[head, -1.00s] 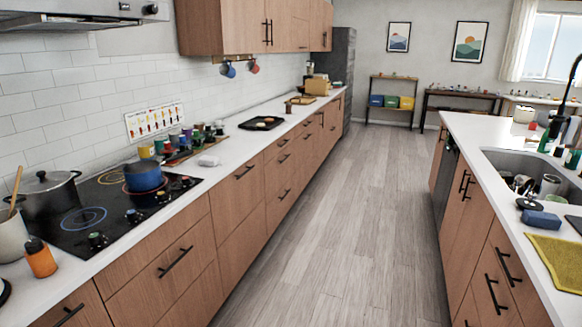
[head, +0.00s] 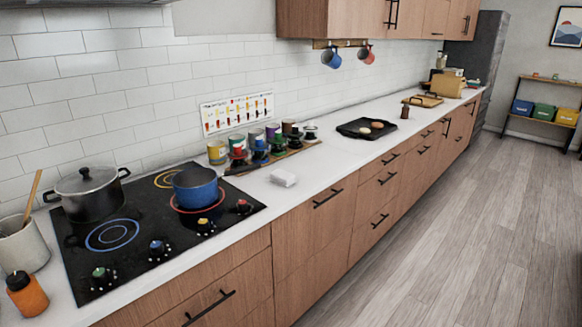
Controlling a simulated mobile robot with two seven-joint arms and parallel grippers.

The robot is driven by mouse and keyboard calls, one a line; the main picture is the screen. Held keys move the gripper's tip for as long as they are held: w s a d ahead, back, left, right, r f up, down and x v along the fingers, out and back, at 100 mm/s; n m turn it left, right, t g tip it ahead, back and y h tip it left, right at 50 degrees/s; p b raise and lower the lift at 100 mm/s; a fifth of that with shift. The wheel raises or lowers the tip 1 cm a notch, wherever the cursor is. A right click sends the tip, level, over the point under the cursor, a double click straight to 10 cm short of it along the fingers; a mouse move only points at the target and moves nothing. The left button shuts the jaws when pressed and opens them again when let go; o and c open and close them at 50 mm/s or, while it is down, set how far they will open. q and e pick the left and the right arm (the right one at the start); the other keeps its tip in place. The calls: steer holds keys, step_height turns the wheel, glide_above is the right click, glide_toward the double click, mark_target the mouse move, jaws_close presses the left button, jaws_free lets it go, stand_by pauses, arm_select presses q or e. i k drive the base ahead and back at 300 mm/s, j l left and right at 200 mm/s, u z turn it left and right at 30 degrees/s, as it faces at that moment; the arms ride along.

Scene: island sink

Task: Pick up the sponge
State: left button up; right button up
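I see no clear sponge in the head view now. A small white block-like thing (head: 284,178) lies on the left counter, right of the cooktop; I cannot tell what it is. The island with the sink is out of view. Neither of my grippers is in view.
A black cooktop (head: 128,262) holds a blue pot (head: 195,190) and a dark lidded pot (head: 90,195). Several cups and jars stand by the wall. A black tray (head: 352,131) holds round items. The counter (head: 325,178) has bare stretches. The wooden floor (head: 440,240) is clear.

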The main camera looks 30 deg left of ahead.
mark_target(285, 179)
steer(key=i+l+u, duration=0.1)
steer(key=i+u, duration=0.35)
steer(key=i+l+u, duration=0.25)
steer(key=i+u, duration=0.25)
steer(key=i+l+u, duration=0.3)
steer(key=u, duration=0.15)
steer(key=l, duration=0.1)
